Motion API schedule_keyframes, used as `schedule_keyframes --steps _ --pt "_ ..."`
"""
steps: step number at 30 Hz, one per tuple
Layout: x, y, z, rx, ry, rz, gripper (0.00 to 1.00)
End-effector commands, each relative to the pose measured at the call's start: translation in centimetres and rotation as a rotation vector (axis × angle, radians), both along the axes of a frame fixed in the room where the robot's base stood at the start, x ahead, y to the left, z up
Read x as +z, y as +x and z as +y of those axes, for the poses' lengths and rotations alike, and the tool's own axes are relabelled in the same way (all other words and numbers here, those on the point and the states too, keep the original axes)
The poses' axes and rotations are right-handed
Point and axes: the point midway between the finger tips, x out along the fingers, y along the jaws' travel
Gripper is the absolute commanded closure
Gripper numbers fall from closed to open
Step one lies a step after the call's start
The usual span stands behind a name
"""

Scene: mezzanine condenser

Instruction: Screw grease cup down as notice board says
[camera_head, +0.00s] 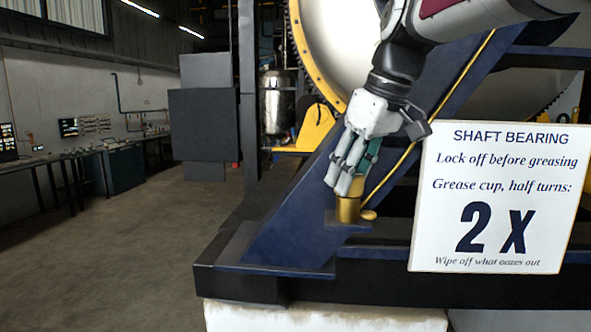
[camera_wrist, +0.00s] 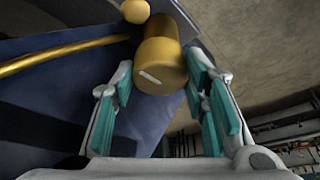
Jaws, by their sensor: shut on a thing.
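The brass grease cup (camera_head: 348,209) stands on a small ledge of the dark blue frame in the head view. My gripper (camera_head: 352,178) reaches down onto it from above, and its fingers cover the upper part. In the wrist view, the cup (camera_wrist: 160,62) lies between the green-padded fingertips of my gripper (camera_wrist: 160,72), with a white mark on its end face. My gripper is shut on the cup. The white notice board (camera_head: 497,198) reads "SHAFT BEARING", "Lock off before greasing", "Grease cup, half turns: 2 X", "Wipe off what oozes out".
A brass knob (camera_head: 369,214) sits beside the cup's base. A yellow pipe (camera_head: 408,148) runs along the sloping blue beam (camera_head: 300,205). The notice board stands close to the right of my gripper. Open floor (camera_head: 140,230) lies to the left.

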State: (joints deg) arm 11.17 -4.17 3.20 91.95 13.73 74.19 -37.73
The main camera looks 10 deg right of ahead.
Motion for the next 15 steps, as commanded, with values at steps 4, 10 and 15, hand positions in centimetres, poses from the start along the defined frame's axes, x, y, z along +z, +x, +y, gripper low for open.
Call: schedule_keyframes --steps 4,10,15 --pt "0.07 -0.04 0.06 -0.044 0.0 -0.002 0.87" --pt "0.05 0.01 0.05 -0.047 0.001 -0.002 0.87" --pt "0.05 0.01 0.05 -0.046 0.0 -0.002 0.51"
